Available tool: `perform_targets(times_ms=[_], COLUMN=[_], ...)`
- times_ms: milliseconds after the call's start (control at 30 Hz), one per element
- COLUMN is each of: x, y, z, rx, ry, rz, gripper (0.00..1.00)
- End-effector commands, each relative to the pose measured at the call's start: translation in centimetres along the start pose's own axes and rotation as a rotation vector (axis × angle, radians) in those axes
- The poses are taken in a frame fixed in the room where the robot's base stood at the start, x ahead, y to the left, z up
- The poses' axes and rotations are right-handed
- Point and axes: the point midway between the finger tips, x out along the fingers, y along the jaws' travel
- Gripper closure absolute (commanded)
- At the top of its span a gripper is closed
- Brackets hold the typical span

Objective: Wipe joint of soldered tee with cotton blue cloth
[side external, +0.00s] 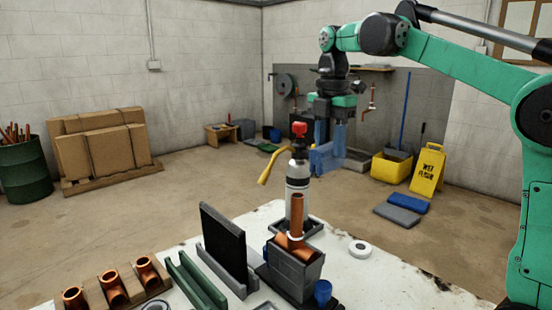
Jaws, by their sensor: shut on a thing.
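The soldered tee (286,241) is copper and sits in a dark grey block-like holder (293,275) on the white bench. A copper pipe (297,212) rises upright from it, with a paler band at the joint (295,236) where pipe and tee meet. My gripper (331,138) points down, above and a little right of the tee, clearly apart from it. It is shut on the blue cloth (325,158), which looks like a folded pad at the fingertips. The far side of the joint is hidden.
A torch bottle (298,190) with a red knob and yellow nozzle stands just behind the pipe. A black upright panel (222,245), a green rail (195,285) and several copper tees on a wooden rack (115,292) lie left. A white roll (360,249) lies right.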

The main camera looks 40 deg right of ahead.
Motion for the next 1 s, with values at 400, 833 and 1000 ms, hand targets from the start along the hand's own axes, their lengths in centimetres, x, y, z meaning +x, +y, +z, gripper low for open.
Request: perform_targets(times_ms=[400,833,1000], x=[6.8,10.6,11.6], y=[-0.1,0.0,0.0], z=[-0.1,-1.0,-1.3], rx=[0.0,-0.001,0.0], ry=[0.0,0.0,0.0], rz=[0.0,0.0,0.001], gripper=[1.0,1.0,1.0])
